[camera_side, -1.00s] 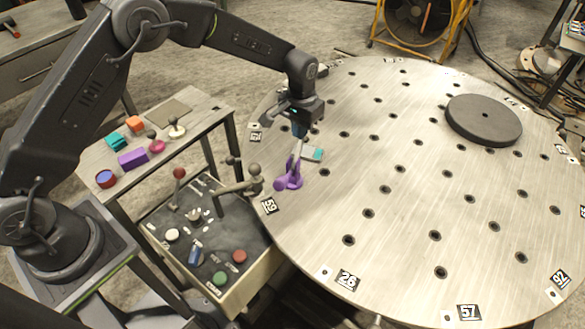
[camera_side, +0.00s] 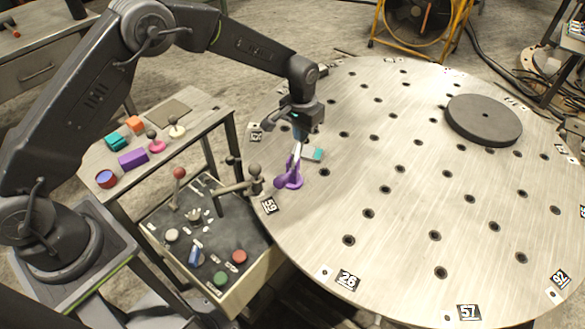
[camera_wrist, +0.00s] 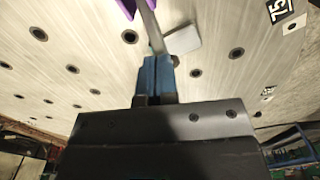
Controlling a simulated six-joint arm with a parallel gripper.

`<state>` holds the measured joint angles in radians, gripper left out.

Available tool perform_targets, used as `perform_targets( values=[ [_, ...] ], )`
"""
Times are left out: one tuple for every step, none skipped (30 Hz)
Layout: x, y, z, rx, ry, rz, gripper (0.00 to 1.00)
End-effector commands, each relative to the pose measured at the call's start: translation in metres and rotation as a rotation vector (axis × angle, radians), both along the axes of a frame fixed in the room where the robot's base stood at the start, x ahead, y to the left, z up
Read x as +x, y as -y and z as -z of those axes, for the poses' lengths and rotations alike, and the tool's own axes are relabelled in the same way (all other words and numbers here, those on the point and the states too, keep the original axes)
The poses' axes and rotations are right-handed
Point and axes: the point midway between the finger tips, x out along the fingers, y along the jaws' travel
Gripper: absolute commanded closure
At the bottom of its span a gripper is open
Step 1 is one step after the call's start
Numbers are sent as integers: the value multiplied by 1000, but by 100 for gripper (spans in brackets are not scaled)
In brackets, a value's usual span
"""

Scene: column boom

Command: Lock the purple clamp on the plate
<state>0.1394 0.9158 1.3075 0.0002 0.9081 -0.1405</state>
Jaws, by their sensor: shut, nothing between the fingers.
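The purple clamp (camera_side: 290,178) stands near the left edge of the round metal plate (camera_side: 430,205). Its pale grey lever (camera_side: 296,153) sticks up toward my gripper (camera_side: 299,139). In the wrist view, the clamp (camera_wrist: 127,5) shows only at the top edge, and its lever (camera_wrist: 151,30) runs down to the blue fingertips (camera_wrist: 155,62). My gripper is shut and empty, right by the lever's upper end. I cannot tell whether they touch. A small grey and teal block (camera_side: 316,155) lies on the plate beside the clamp.
A heavy dark disc (camera_side: 484,119) lies at the plate's back right. A control box (camera_side: 205,235) with knobs and levers stands left of the plate, with a side table (camera_side: 190,110) of small coloured objects behind it. The plate's middle is free, with several holes.

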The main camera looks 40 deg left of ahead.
Motion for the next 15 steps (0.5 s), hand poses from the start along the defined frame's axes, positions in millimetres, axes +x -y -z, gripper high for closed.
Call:
perform_targets(
  values=[
    [-3, 0, 6, 2, -14, 2, 100],
    [-3, 0, 7, 2, -15, 2, 100],
    [-3, 0, 9, 2, -16, 2, 100],
    [-3, 0, 10, 2, -18, 2, 100],
    [-4, 0, 11, 2, -19, 2, 100],
    [-4, 0, 13, 3, -21, 2, 100],
    [-4, 0, 15, 3, -22, 2, 100],
    [-4, 0, 16, 3, -23, 2, 100],
    [-4, 0, 18, 3, -25, 3, 100],
    [-4, 0, 19, 3, -25, 3, 100],
    [-4, 0, 19, 3, -24, 2, 100],
    [-3, 0, 20, 3, -23, 2, 100],
    [-3, 0, 21, 3, -21, 2, 100],
    [-2, 0, 22, 3, -20, 2, 100],
    [-1, 0, 22, 3, -19, 2, 100]
  ],
)
